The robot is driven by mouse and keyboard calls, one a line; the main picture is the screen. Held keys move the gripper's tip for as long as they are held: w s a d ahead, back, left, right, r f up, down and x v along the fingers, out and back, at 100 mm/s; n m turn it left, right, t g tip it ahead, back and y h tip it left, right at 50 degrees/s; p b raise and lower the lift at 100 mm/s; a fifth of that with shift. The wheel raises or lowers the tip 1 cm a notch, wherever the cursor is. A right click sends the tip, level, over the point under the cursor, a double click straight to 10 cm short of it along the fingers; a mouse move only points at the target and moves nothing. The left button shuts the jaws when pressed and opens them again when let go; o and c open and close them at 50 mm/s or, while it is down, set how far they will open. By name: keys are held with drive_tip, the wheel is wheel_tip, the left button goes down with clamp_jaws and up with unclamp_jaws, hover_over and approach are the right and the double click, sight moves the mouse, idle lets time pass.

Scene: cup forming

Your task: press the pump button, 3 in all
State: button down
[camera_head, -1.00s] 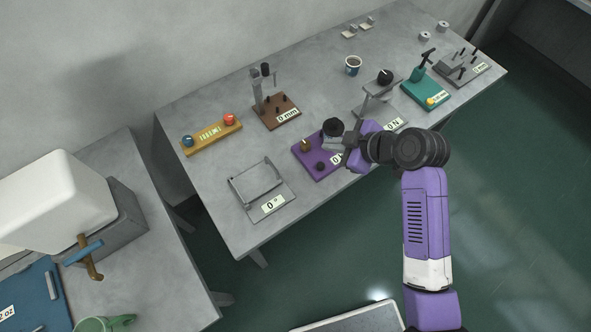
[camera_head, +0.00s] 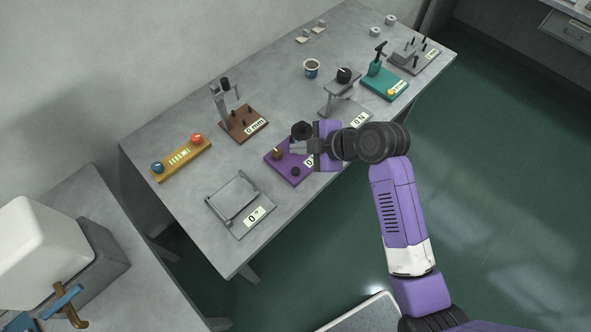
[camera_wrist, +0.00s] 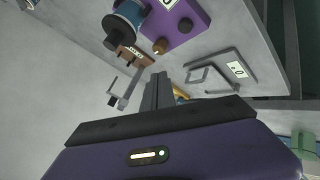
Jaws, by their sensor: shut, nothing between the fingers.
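The purple station (camera_head: 271,158) stands near the table's front edge. On it are a gold knob (camera_head: 277,153), a small black button (camera_head: 296,171) and a black-topped cylinder (camera_head: 302,130). I cannot tell from markings which of these is the pump button. My gripper (camera_head: 314,147) is shut and empty above the station's right side, partly hiding its display. In the wrist view, my closed fingers (camera_wrist: 158,77) show below the purple station (camera_wrist: 203,16), with the gold knob (camera_wrist: 160,45) and black button (camera_wrist: 185,25) beyond their tips. No contact is visible.
A grey frame stand (camera_head: 235,197) is left of the purple station, and a brown-based stand (camera_head: 243,124) is behind it. A grey force stand (camera_head: 345,105) and a teal lever station (camera_head: 384,84) are to the right. A cup (camera_head: 311,68) stands at the back.

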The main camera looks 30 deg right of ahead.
sight(299, 172)
drive_tip(key=shift+f+b, duration=2.9)
drive_tip(key=shift+f, duration=1.1)
drive_tip(key=shift+f, duration=0.1)
drive_tip(key=shift+f+b, duration=0.3)
drive_tip(key=shift+f+b, duration=0.45)
drive_tip(key=shift+f, duration=0.1)
drive_tip(key=shift+r+p, duration=0.85)
drive_tip(key=shift+r, duration=0.15)
drive_tip(key=shift+r+p, duration=2)
drive_tip(key=shift+r, duration=0.5)
